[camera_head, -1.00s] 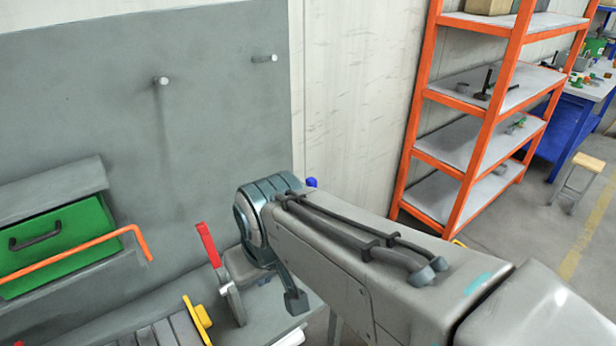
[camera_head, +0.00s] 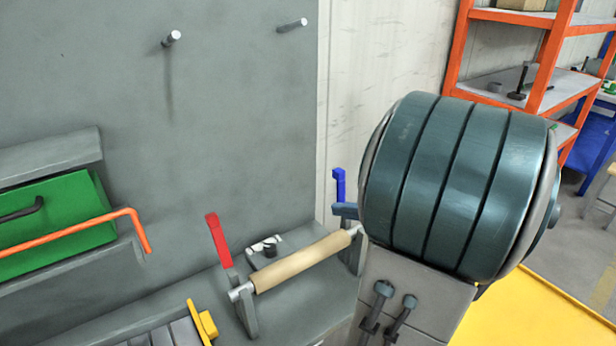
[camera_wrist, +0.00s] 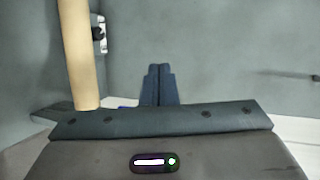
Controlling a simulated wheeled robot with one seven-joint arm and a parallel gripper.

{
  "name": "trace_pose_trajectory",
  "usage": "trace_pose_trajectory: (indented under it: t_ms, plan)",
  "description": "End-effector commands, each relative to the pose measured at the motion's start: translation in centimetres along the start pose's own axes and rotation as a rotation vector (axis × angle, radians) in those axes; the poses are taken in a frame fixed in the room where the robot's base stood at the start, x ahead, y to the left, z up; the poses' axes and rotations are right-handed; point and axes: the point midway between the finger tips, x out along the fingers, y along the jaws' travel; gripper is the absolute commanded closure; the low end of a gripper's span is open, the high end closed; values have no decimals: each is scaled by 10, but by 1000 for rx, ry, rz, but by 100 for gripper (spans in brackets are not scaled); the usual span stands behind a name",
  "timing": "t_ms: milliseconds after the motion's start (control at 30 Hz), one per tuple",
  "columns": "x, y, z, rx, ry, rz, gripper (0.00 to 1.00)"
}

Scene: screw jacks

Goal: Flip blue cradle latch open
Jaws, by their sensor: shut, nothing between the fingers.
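The blue latch (camera_head: 339,186) stands up at the right cradle, close to the wall edge; its lower part is hidden behind a dark blue-grey piece and my arm. A small patch of blue shows just above my gripper's body in the wrist view, perhaps the latch. A pale wooden roller (camera_head: 305,262) lies across the two cradles and also shows upright at the left of the wrist view (camera_wrist: 78,50). The red latch (camera_head: 218,240) stands at the left cradle. My gripper (camera_wrist: 158,68) is shut and empty, to the right of the roller in the wrist view. Contact with the blue latch cannot be told.
A green drawer (camera_head: 55,225) with an orange bar (camera_head: 75,232) is at the left. A yellow-handled piece (camera_head: 203,322) lies in front of the left cradle. Pegs (camera_head: 172,38) stick out of the grey panel. My large arm joint covers the right of the bench. Orange shelves (camera_head: 463,45) stand behind.

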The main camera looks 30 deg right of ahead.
Motion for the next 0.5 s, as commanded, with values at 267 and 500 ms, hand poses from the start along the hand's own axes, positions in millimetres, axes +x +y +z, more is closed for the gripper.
trace_pose_trajectory:
  t_ms: [267, 500]
  plan:
    - [-60, 31, -82, 34, 320, -201, 100]
    - [-50, 26, -94, 32, 348, -218, 100]
